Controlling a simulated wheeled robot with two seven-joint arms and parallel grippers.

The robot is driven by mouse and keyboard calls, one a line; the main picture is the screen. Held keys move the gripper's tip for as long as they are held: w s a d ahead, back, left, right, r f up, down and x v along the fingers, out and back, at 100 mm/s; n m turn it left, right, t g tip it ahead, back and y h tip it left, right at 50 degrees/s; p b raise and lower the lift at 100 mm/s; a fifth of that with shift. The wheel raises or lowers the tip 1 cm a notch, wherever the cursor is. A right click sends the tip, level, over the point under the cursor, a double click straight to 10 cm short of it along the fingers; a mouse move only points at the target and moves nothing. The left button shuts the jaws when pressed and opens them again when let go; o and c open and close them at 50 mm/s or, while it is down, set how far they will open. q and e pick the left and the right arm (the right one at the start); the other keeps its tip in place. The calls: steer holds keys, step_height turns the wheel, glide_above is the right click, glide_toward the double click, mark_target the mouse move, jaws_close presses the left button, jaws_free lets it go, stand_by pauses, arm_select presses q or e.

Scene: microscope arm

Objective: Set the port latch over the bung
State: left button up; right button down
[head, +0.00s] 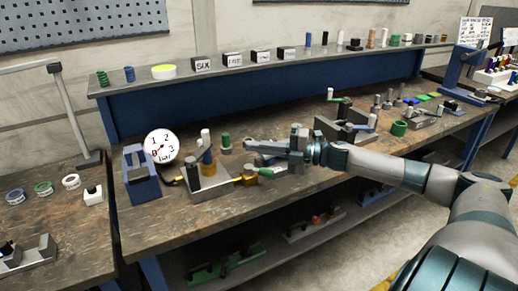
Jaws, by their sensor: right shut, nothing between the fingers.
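A grey metal fixture (215,188) sits on the wooden bench, with a black-topped post (194,170) and a yellow-brown cylinder (208,163) topped by a pale knob. A yellow fitting (248,179) and a green lever-like piece (272,171) are at its right end. I cannot tell which small part is the port latch or the bung. My right gripper (250,146) comes in from the right, above the bench just right of the fixture. It is shut and empty, its fingers pointing left. My left gripper is not in view.
A dial gauge (162,146) and a blue stand (141,180) are left of the fixture. A green-topped piece (226,142) stands close left of my fingers. A raised shelf (280,60) with several small items runs behind.

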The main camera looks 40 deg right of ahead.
steer(key=shift+s+d, duration=0.25)
steer(key=shift+s, duration=0.05)
stand_by(0.6)
